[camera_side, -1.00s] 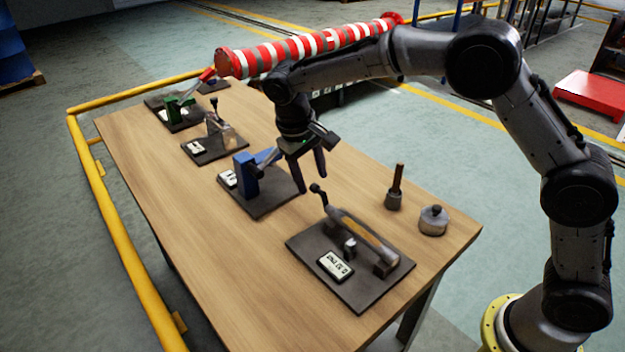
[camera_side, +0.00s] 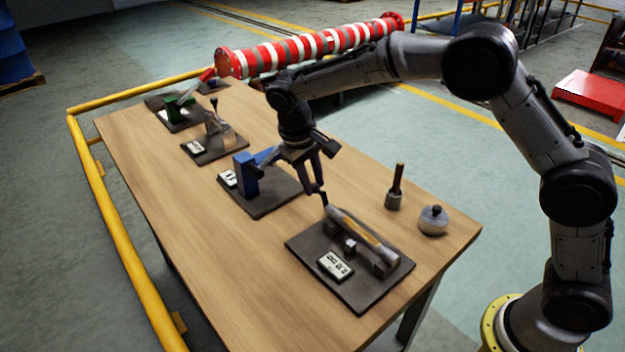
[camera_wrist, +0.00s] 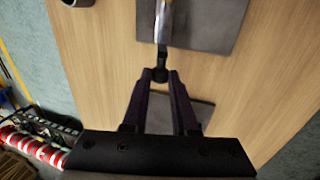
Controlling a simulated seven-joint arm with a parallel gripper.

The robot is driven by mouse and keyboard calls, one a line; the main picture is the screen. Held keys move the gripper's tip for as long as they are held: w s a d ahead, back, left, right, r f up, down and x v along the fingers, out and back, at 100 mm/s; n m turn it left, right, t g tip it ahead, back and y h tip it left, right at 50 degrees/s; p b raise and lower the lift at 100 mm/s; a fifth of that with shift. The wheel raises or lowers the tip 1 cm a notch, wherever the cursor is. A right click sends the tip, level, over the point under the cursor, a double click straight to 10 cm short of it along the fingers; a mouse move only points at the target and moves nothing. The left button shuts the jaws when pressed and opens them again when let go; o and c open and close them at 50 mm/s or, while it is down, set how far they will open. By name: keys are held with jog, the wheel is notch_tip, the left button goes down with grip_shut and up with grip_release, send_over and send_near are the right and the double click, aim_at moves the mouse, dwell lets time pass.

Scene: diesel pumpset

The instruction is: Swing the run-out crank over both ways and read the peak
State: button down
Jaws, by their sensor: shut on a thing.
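The run-out fixture is a dark plate (camera_side: 350,290) at the near end of the table, carrying a light shaft (camera_side: 360,236) with a yellowish band on small blocks. A white readout (camera_side: 335,266) sits at its near left; its digits are too small to read surely. The crank's dark knob is at the shaft's far left end. My gripper (camera_side: 319,190) reaches down from above and is shut on that knob. In the wrist view, the knob (camera_wrist: 160,75) sits between the two fingertips, with the shaft (camera_wrist: 162,22) running away above it.
A blue fixture (camera_side: 247,176) on its own dark plate stands just left of my gripper. Farther back are a metal fixture (camera_side: 219,128) and a green one (camera_side: 178,108). A wooden-handled tool (camera_side: 396,188) and a round knobbed weight (camera_side: 434,219) stand to the right.

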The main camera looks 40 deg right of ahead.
jog(key=shift+d, duration=0.15)
jog(key=shift+d+f+y, duration=0.5)
jog(key=shift+d+y, duration=0.7)
jog(key=shift+y, duration=1.15)
jog(key=shift+d+f+y, duration=0.45)
jog(key=shift+d+y, duration=0.75)
jog(key=shift+y, duration=1.2)
jog(key=shift+d+f+y, duration=0.5)
jog(key=shift+d+y, duration=0.7)
jog(key=shift+y, duration=1.15)
jog(key=shift+f, duration=0.1)
jog(key=c, duration=0.7)
grip_release()
